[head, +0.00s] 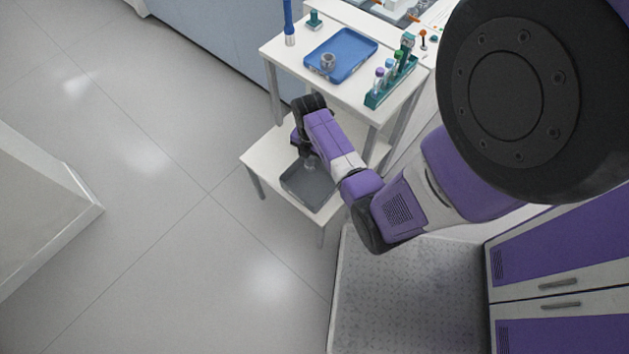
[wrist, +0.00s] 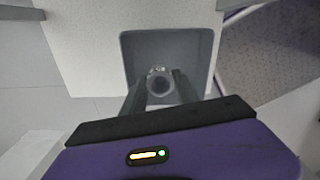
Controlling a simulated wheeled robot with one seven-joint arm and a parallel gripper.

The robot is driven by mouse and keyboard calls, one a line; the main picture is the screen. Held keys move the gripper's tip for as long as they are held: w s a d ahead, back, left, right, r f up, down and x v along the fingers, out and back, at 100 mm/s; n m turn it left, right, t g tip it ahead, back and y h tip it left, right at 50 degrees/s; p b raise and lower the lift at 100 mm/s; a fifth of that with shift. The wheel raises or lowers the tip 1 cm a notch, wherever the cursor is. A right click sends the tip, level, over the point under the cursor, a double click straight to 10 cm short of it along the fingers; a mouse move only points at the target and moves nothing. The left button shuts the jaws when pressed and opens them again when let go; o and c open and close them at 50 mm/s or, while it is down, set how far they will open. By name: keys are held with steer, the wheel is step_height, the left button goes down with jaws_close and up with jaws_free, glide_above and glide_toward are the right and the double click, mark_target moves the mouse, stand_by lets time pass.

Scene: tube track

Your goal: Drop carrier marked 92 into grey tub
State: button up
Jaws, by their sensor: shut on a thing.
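My gripper (wrist: 160,92) is shut on a small grey round carrier (wrist: 160,80) with a dark round opening. A pale label with dark marks shows on its far side, too small to read. The grey tub (wrist: 133,45) lies below and around the carrier in the wrist view. In the head view the grey tub (head: 300,190) sits on the lower shelf, with my gripper (head: 309,163) over its far part. The carrier's height above the tub floor is hard to tell. Another grey round carrier (head: 328,61) stands in the blue tray (head: 352,45) on the upper shelf.
The upper shelf (head: 290,58) overhangs the back of the lower shelf (head: 262,152). It bears a teal rack (head: 376,98) of capped tubes, a blue upright bottle (head: 289,25) and a small teal piece (head: 314,20). Open floor lies to the left.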

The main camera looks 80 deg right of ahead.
steer(key=shift+f+b, duration=2)
steer(key=shift+f, duration=0.3)
steer(key=shift+r, duration=0.1)
steer(key=o, duration=1.1)
steer(key=shift+c, duration=0.2)
step_height(320, 180, up, 8)
steer(key=shift+f+p, duration=0.1)
steer(key=shift+p, duration=0.8)
steer(key=shift+a+f, duration=0.1)
steer(key=shift+a, duration=0.05)
